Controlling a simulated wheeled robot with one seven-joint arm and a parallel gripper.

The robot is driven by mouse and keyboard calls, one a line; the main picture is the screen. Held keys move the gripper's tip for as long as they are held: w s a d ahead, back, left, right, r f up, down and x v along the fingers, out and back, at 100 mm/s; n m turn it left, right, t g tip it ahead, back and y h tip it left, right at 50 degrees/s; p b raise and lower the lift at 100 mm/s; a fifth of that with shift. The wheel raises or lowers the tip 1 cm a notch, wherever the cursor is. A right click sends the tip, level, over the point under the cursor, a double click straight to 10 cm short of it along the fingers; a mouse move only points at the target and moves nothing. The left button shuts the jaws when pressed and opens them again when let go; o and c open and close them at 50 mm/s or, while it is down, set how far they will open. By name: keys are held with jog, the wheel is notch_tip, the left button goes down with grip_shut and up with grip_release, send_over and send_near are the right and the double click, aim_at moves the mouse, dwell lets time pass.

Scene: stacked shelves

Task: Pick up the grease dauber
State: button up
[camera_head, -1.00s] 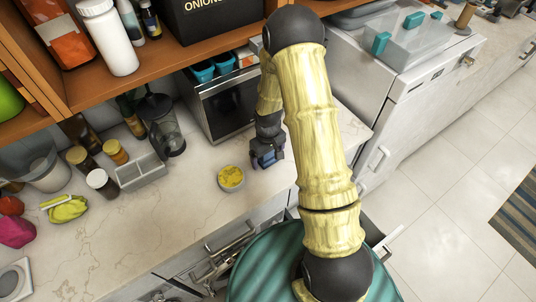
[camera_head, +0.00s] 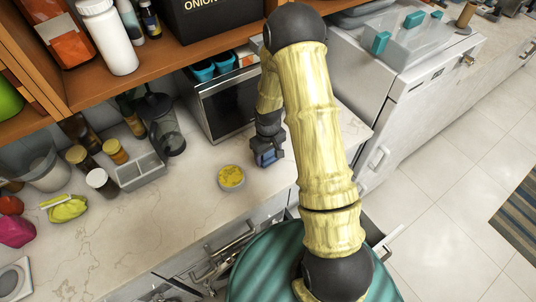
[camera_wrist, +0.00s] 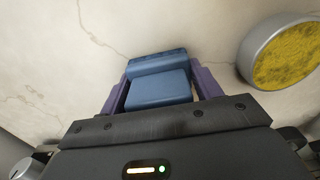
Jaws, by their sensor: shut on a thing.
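My gripper (camera_head: 267,158) is over the light counter, in front of the microwave-like box. In the wrist view its purple fingers (camera_wrist: 160,92) stand on either side of a blue, block-shaped object (camera_wrist: 158,88), which I take to be the grease dauber. The fingers are shut on it. The blue object also shows small in the head view, between the fingers. Its underside is hidden, and I cannot tell whether it touches the counter.
A round grey tin with a yellow top (camera_head: 231,178) stands just left of my gripper; it also shows in the wrist view (camera_wrist: 285,55). The microwave (camera_head: 222,100) is close behind. The front counter is clear.

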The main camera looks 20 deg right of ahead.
notch_tip(320, 180, up, 10)
jog(key=b, duration=0.2)
jog(key=shift+f+b, duration=0.15)
jog(key=shift+b, duration=0.15)
jog(key=o, duration=0.3)
jog(key=shift+c, duration=0.8)
jog(key=shift+s+a, duration=0.1)
jog(key=shift+a, duration=0.2)
jog(key=s+a+p, duration=0.4)
jog(key=a+p, duration=0.3)
jog(key=a, duration=0.6)
jog(key=shift+f, duration=0.1)
